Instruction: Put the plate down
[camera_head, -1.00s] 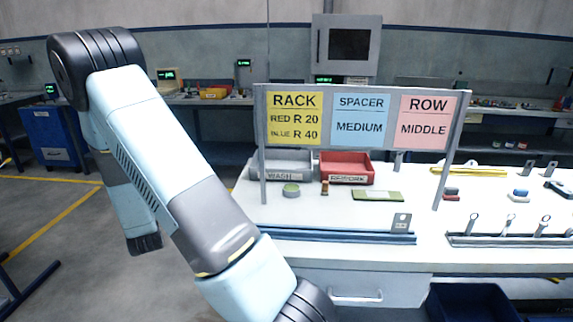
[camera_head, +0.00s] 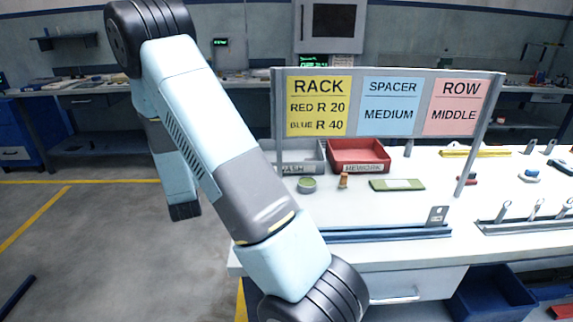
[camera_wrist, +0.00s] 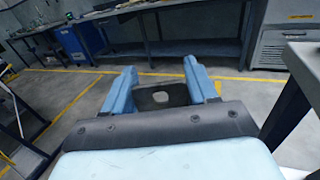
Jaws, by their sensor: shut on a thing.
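My gripper (camera_wrist: 157,80) shows in the wrist view with its two light-blue fingers shut on a dark plate (camera_wrist: 174,97) that has a pale hole in it. The plate is held above the open floor, clear of any surface. The head view shows my arm, but the gripper and held plate are out of that picture. A similar small grey plate with a hole (camera_head: 438,215) stands at the right end of a blue rail (camera_head: 375,235) on the white bench (camera_head: 345,211). A sign (camera_head: 391,103) reads RED R 20, BLUE R 40, spacer MEDIUM, row MIDDLE.
A grey WASH bin (camera_head: 300,152) and a red REWORK bin (camera_head: 358,152) stand behind the rail. A rack with several ringed pegs (camera_head: 530,225) is at the right. In the wrist view, a bench leg (camera_wrist: 287,108) stands to the right, with free floor ahead.

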